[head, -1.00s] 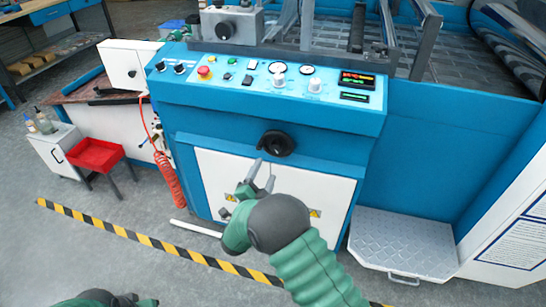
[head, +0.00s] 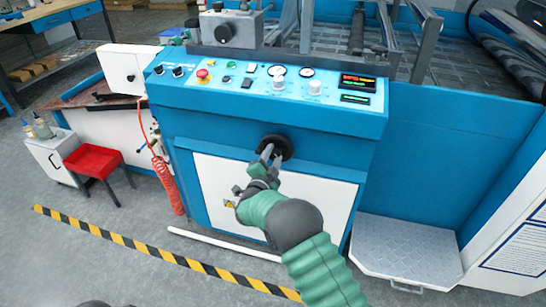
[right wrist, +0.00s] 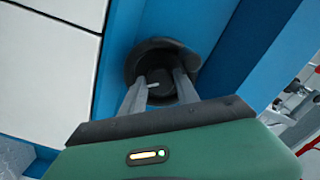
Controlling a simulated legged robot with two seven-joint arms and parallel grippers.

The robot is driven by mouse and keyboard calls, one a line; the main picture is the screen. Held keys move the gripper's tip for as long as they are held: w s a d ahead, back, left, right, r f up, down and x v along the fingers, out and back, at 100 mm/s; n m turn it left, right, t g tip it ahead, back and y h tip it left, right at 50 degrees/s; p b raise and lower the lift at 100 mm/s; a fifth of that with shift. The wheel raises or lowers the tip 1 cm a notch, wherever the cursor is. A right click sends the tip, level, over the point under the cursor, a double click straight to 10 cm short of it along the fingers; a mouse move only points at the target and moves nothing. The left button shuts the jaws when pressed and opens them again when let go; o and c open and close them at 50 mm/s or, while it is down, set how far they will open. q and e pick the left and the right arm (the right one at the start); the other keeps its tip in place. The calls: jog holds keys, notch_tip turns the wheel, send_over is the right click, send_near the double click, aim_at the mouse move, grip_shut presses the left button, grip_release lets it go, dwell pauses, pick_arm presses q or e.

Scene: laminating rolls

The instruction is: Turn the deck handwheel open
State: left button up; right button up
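A black round handwheel (head: 275,147) sits on the blue front of the machine, below the control panel. My right gripper (head: 269,154) is at the wheel, its grey fingers pointing into it and covering part of its face. In the right wrist view the handwheel (right wrist: 170,58) shows as a dark dished rim with a hub. There the two fingers of the right gripper (right wrist: 160,85) are parted, one on each side of the hub. I cannot tell whether they touch it. My left gripper is not in view; only a dark bit of my left arm shows at the bottom edge.
Above the wheel is a control panel (head: 260,84) with a red button, knobs and gauges. A grey box (head: 231,27) with a black knob stands on the deck. A red coiled hose (head: 165,178) hangs left. A metal step (head: 405,247) stands right.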

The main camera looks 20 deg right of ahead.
grip_shut()
jog(key=shift+f, duration=0.1)
